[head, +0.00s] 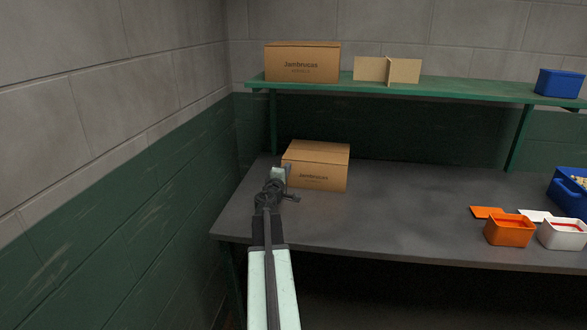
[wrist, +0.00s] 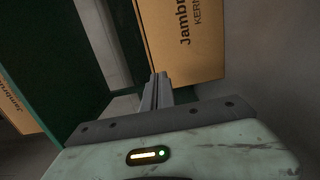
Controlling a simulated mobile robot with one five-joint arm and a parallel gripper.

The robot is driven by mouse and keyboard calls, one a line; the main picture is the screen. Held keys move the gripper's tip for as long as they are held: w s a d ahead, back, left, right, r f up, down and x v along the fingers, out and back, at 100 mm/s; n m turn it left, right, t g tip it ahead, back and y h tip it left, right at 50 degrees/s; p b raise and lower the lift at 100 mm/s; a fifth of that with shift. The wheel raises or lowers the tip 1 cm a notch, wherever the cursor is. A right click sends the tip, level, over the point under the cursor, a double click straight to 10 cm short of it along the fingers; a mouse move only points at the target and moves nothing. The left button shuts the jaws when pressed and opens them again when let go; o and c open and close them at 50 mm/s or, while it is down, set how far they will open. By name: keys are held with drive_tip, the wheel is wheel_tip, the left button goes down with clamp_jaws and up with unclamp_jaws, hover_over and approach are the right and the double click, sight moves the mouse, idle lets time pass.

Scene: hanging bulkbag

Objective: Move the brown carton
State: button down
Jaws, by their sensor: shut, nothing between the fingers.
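A brown carton (head: 316,167) printed "Jambrosan" sits upright on the grey workbench, near its left end. A second, similar brown carton (head: 303,62) stands on the green shelf above. My gripper (head: 279,174) is at the bench carton's left front edge, and my arm hides a little of that side. In the wrist view, my fingers (wrist: 157,92) are together and empty, pointing toward a large printed carton face (wrist: 186,38). I cannot tell whether they touch it. Part of another printed carton (wrist: 14,106) shows at the left edge there.
The green shelf (head: 430,88) runs above the workbench (head: 400,215). It also holds cardboard dividers (head: 388,70) and a blue bin (head: 560,83). An orange bin (head: 508,230) and a white bin (head: 563,234) stand at the right. The mid bench is clear. A wall (head: 130,150) is close left.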

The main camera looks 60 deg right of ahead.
drive_tip(key=v, duration=1)
drive_tip(key=shift+a, duration=0.25)
